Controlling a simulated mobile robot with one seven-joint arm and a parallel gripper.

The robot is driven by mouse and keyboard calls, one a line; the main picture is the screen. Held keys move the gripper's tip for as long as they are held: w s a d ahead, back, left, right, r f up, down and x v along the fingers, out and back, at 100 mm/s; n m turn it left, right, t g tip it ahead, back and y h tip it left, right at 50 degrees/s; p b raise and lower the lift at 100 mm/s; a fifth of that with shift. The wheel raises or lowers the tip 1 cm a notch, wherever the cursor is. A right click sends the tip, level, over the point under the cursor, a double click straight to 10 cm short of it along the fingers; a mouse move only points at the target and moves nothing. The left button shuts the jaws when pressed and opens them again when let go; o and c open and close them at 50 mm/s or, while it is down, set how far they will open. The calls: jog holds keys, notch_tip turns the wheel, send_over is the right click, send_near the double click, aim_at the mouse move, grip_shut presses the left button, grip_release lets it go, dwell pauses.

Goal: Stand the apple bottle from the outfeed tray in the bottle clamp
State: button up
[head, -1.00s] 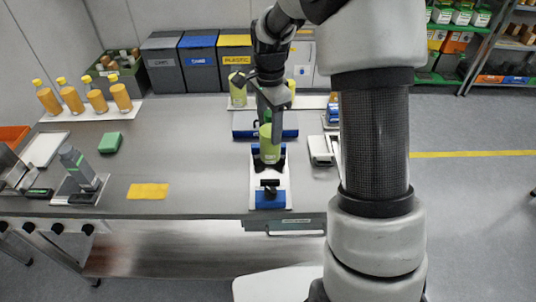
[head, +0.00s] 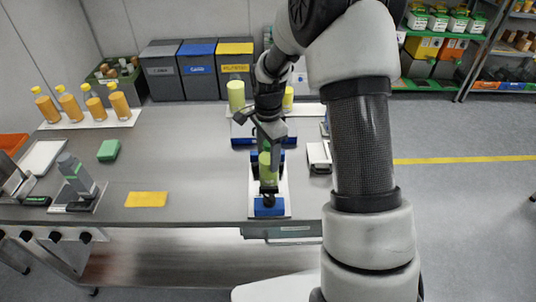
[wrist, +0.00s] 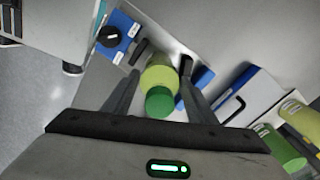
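The apple bottle (head: 265,168), light green with a green cap, stands upright in the bottle clamp (head: 269,206), a white base with blue blocks and a black knob. In the wrist view the bottle (wrist: 158,78) is between the dark clamp jaws, its green cap facing the camera. My gripper (head: 266,145) is just above and around the bottle top. In the wrist view its fingers (wrist: 160,92) are spread, with a visible gap on each side of the bottle. Whether the jaws press on the bottle is unclear. Behind, the white outfeed tray (head: 312,108) holds another green bottle (head: 236,95) and a yellow one (head: 288,98).
A blue-and-white device (head: 242,134) stands behind the clamp, and a white device (head: 319,156) is to its right. Several orange bottles (head: 97,107) stand at the back left.

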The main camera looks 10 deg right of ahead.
jog(key=o, duration=0.3)
